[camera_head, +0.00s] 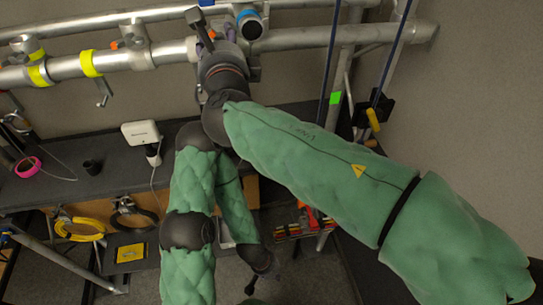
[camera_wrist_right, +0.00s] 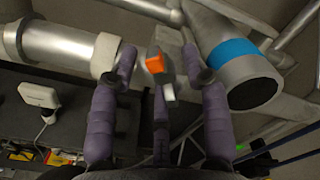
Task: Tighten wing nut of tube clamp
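In the right wrist view an orange-and-grey piece, which looks like the wing nut (camera_wrist_right: 156,68), stands between the purple fingers of my right gripper (camera_wrist_right: 160,75). The fingers are apart on either side of it, with a visible gap. A metal tube clamp shows partly behind it; the fingers hide much of it. In the head view my right gripper (camera_head: 218,42) is up at the truss, beside a tube end with a blue band (camera_head: 250,24). My left gripper (camera_head: 258,272) hangs low near the bottom, far from the truss; its fingers are too dark to read.
Truss tubes (camera_head: 330,36) run across the top. A clamp with yellow tape (camera_head: 88,64) sits to the left. Blue ropes (camera_head: 330,60) hang at right.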

